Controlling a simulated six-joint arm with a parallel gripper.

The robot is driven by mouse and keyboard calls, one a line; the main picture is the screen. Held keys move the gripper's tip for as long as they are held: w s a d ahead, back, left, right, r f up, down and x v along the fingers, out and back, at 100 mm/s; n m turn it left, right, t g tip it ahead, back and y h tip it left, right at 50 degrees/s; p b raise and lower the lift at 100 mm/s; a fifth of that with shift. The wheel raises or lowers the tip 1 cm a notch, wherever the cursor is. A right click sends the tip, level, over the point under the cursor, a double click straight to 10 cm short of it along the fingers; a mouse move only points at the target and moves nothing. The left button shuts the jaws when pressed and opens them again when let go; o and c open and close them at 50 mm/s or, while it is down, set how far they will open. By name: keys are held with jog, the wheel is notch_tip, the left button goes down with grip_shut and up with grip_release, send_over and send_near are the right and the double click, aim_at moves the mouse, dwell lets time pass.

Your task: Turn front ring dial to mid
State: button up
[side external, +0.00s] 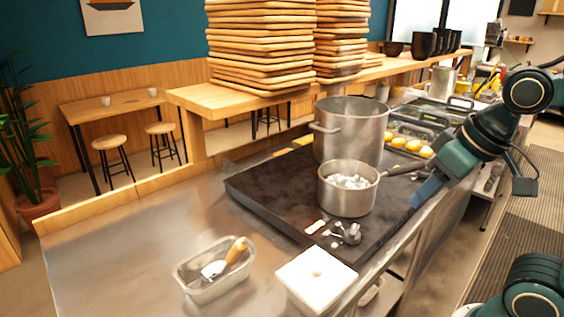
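A black cooktop (265,190) sits on the steel counter. Small grey metal dials (351,234) stand at its near corner; they overlap, so I cannot tell their settings or clearly which is the front ring's. My gripper (424,193) is at the right, beside the cooktop's right edge, pointing down and left. It is apart from the dials and seems to hold nothing. Its blue fingers are seen edge-on, so their gap is hidden. A small steel saucepan (347,200) with white pieces inside stands on the front of the cooktop, its handle towards my gripper.
A large steel pot (351,135) stands behind the saucepan. A white lidded box (315,276) is close in front of the dials. A metal tin (205,291) with a wooden-handled scoop (236,252) is at front left. The counter's left side is clear. Yellow round items (408,145) lie behind the cooktop.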

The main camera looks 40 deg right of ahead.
jog(key=w+d+m+g, duration=0.2)
jog(key=w+m, duration=0.4)
jog(key=w, duration=0.2)
jog(key=m+g, duration=0.3)
jog(key=m, duration=0.3)
send_over(354, 229)
jog(key=shift+f, duration=2.55)
jog(key=shift+f, duration=0.1)
jog(key=shift+f, duration=6.8)
grip_shut()
